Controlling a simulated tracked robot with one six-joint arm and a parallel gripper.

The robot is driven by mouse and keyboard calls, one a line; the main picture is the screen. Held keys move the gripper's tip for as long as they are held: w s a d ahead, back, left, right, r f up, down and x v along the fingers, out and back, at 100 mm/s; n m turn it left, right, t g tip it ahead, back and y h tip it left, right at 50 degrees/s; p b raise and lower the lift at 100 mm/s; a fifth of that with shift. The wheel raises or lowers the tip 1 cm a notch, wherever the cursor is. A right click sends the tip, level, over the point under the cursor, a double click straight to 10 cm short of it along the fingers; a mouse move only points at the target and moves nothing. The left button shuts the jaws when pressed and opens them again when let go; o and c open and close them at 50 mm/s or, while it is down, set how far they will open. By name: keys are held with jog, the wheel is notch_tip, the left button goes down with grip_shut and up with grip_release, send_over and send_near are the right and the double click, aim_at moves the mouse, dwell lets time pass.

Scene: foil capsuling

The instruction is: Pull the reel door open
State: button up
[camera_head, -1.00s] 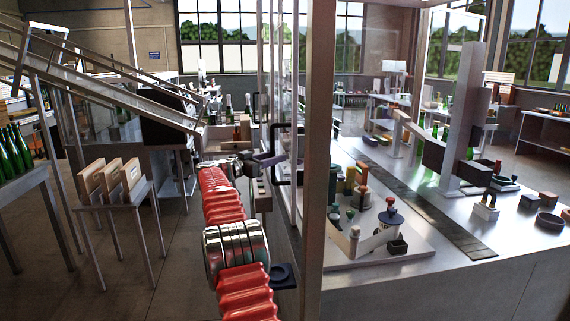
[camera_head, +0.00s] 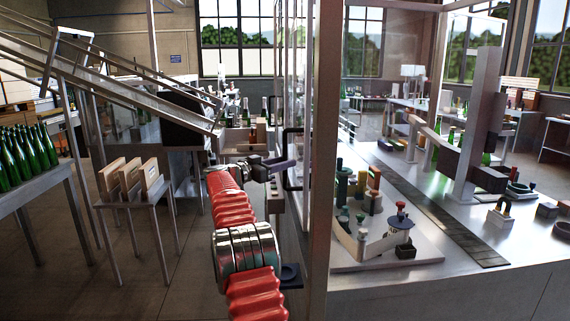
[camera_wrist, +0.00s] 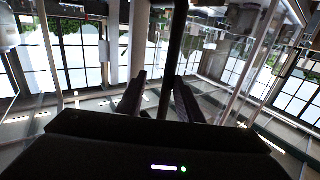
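The reel door is a clear panel in the tall machine enclosure, seen nearly edge-on in the head view. It carries a dark bracket-shaped handle (camera_head: 287,140). My gripper (camera_head: 284,164), at the end of my red-sleeved arm, is at the handle's height and reaches it from the left. In the wrist view the handle shows as a dark upright bar (camera_wrist: 174,50) passing between the two dark fingers of my gripper (camera_wrist: 160,98). The fingers stand apart, with space visible between the bar and the left finger. Contact with the right finger is hard to tell.
A metal post (camera_head: 321,150) stands close right of my arm. The workbench (camera_head: 440,270) beyond it holds fixtures and small parts. At left are a stand with wooden boxes (camera_head: 130,175), a sloping chute (camera_head: 120,92) and a table of green bottles (camera_head: 28,155). Floor between is clear.

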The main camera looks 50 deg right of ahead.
jog(key=w+a, duration=0.2)
jog(key=a, duration=1.2)
jog(key=shift+w+a, duration=0.35)
jog(key=shift+w, duration=0.05)
dwell(1.4)
jog(key=s+a+f+n+t+y, duration=0.3)
jog(key=s+a+f+n+y, duration=0.2)
jog(key=s+a, duration=0.6)
jog(key=s+a+f+n+t+y, duration=0.3)
jog(key=s+a+f+n+y, duration=0.2)
jog(key=a, duration=1.5)
jog(key=s+a+f+n+t+y, duration=0.3)
jog(key=s+a+n+y, duration=0.4)
jog(key=s+a, duration=0.9)
jog(key=s+f+n, duration=0.1)
jog(key=n, duration=0.2)
jog(key=shift+a+f+y, duration=0.25)
jog(key=shift+f+y, duration=0.05)
jog(key=shift+f, duration=0.1)
jog(key=shift+w, duration=0.15)
